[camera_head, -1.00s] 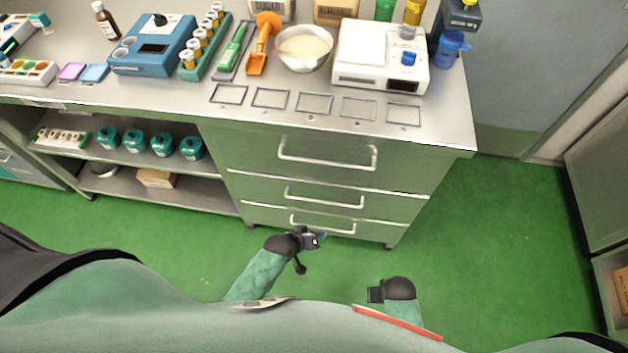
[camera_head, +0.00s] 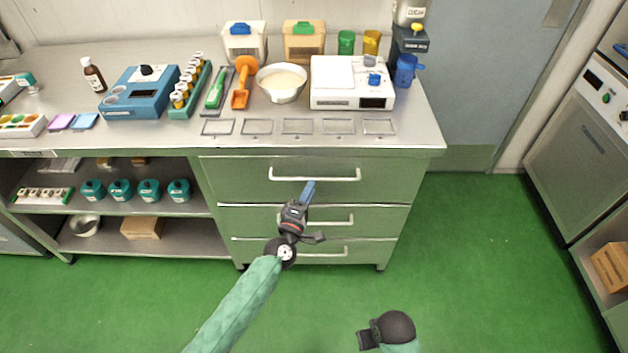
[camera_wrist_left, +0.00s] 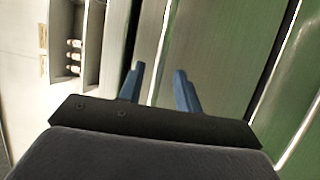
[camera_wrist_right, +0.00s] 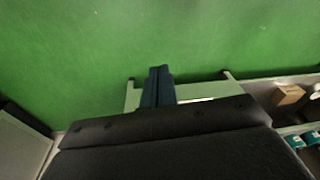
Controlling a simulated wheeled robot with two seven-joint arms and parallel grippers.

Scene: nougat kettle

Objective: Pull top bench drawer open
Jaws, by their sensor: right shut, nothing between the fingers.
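The top bench drawer (camera_head: 240,180) is closed, its front flush with the drawers below. Its pale bar handle (camera_head: 340,179) runs across the front. My left gripper (camera_head: 309,186) has its blue fingertips just below the middle of this handle in the head view; whether they touch it I cannot tell. In the left wrist view the two fingers (camera_wrist_left: 158,80) are spread apart with nothing held, facing the grey-green drawer fronts (camera_wrist_left: 215,50). My right gripper (camera_head: 364,340) is low over the floor, away from the bench; its fingers (camera_wrist_right: 159,75) are shut and empty in the right wrist view.
Two lower drawers (camera_head: 385,220) have similar handles. The bench top (camera_head: 420,125) holds a scale (camera_head: 340,95), a bowl (camera_head: 282,84) and several tools. Open shelves (camera_head: 200,207) are left of the drawers. Green floor (camera_head: 460,260) is clear in front and right.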

